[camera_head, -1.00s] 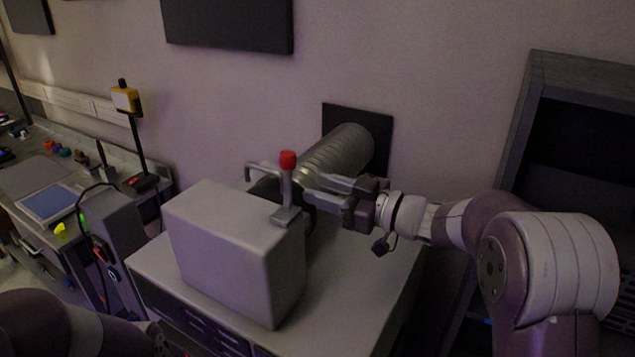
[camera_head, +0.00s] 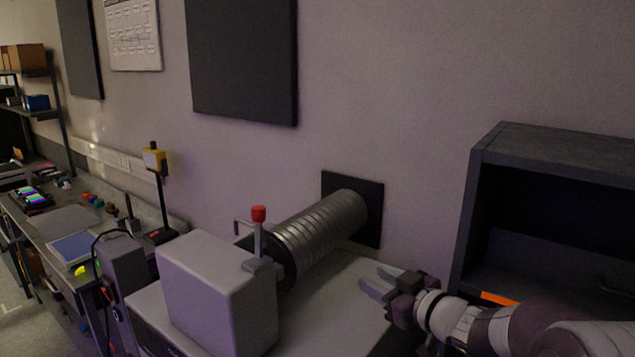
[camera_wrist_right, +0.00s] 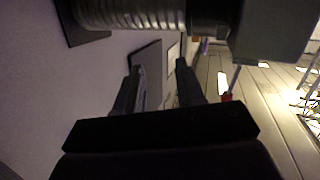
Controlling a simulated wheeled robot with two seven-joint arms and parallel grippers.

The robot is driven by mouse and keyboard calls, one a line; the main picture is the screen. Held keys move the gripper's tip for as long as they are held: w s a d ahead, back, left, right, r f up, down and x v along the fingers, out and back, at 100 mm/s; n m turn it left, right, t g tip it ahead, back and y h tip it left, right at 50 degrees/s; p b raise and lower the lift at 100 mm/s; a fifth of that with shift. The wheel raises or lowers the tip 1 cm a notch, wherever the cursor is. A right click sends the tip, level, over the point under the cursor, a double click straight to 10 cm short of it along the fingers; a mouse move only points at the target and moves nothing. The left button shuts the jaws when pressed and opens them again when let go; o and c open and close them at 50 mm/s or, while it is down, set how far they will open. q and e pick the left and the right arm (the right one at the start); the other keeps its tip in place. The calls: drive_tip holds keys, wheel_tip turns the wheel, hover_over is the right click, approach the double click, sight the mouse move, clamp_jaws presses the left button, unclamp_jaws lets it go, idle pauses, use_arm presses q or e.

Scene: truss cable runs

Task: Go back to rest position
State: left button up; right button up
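My right gripper (camera_head: 378,284) is in the lower right of the head view, open and empty, apart from the grey machine box and its duct. Its two fingers also show apart with nothing between them in the right wrist view (camera_wrist_right: 158,85). The grey box (camera_head: 215,300) stands on the cabinet top. An upright lever with a red knob (camera_head: 258,214) is on its right side. A ribbed metal duct (camera_head: 318,238) runs from behind the box to a dark wall plate. My left gripper is not in view.
A dark open shelf unit (camera_head: 480,200) stands at the right, close to my right arm. A bench (camera_head: 60,222) with small items and a yellow box on a post (camera_head: 154,159) is at the left. The cabinet top (camera_head: 325,325) right of the box is bare.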

drive_tip(key=s+d+f+m+g+h+b, duration=0.1)
drive_tip(key=s+d+f+m+g+h, duration=0.15)
drive_tip(key=s+d+f+h, duration=0.4)
drive_tip(key=s+d+f+m+g+h+b, duration=0.1)
drive_tip(key=s+d+f+m+g+h, duration=0.2)
drive_tip(key=f, duration=0.6)
drive_tip(key=s+a+f+m+g, duration=0.1)
drive_tip(key=s+f+g, duration=0.2)
drive_tip(key=s, duration=0.5)
drive_tip(key=s+a+f+m+g, duration=0.1)
drive_tip(key=s+f+m+g, duration=0.1)
drive_tip(key=s, duration=0.7)
wheel_tip(320, 180, down, 3)
drive_tip(key=shift+s+a+r+g+b, duration=0.15)
drive_tip(key=shift+s+a+g+b, duration=0.25)
drive_tip(key=shift+g, duration=0.45)
drive_tip(key=shift+w+d, duration=0.1)
drive_tip(key=shift+w, duration=0.05)
drive_tip(key=shift+c, duration=0.3)
